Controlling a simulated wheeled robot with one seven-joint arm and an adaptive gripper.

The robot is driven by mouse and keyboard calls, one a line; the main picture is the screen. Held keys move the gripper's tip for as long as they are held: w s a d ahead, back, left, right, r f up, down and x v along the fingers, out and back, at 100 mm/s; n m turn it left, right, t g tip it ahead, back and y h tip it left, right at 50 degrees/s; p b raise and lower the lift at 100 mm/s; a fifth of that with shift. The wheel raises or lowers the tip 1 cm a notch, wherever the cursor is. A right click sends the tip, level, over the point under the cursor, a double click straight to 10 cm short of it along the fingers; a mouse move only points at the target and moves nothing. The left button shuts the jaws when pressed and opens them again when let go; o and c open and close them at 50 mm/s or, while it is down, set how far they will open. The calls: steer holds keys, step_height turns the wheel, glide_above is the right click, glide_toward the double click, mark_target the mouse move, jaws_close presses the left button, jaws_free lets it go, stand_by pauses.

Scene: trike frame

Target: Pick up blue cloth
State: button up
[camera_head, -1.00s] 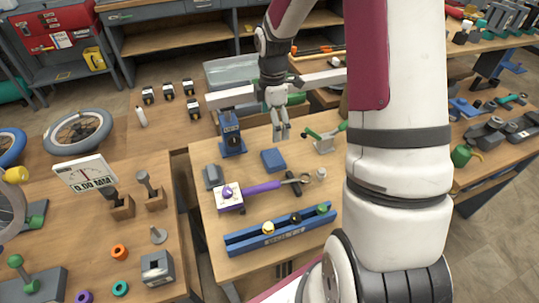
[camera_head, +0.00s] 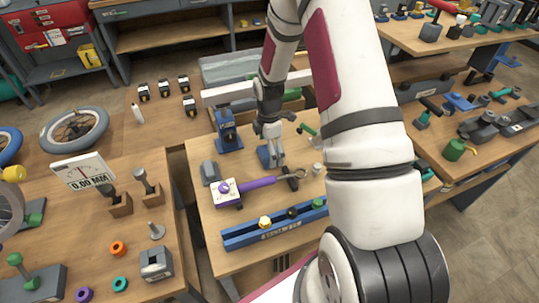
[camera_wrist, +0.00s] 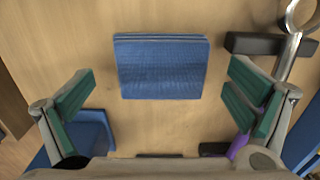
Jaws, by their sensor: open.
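The blue cloth (camera_wrist: 161,67) lies as a flat folded rectangle on the wooden bench in the wrist view. It sits between and a little ahead of my open fingers and does not touch them. In the head view my gripper (camera_head: 274,160) points down over the bench. It hides most of the cloth (camera_head: 263,154), with part of its blue showing beside the fingers. In the wrist view my gripper (camera_wrist: 160,106) has its green-padded fingers wide apart with nothing between them.
A purple-handled tool (camera_head: 258,182) with a metal ring end (camera_wrist: 300,14) lies close by. A blue rail with coloured knobs (camera_head: 270,233) lies at the bench front. A blue upright fixture (camera_head: 227,130) stands behind left. A grey block (camera_head: 209,171) is at left.

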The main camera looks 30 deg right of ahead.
steer(key=shift+f, duration=0.45)
steer(key=c, duration=1.2)
steer(key=shift+c, duration=0.2)
step_height(320, 180, up, 10)
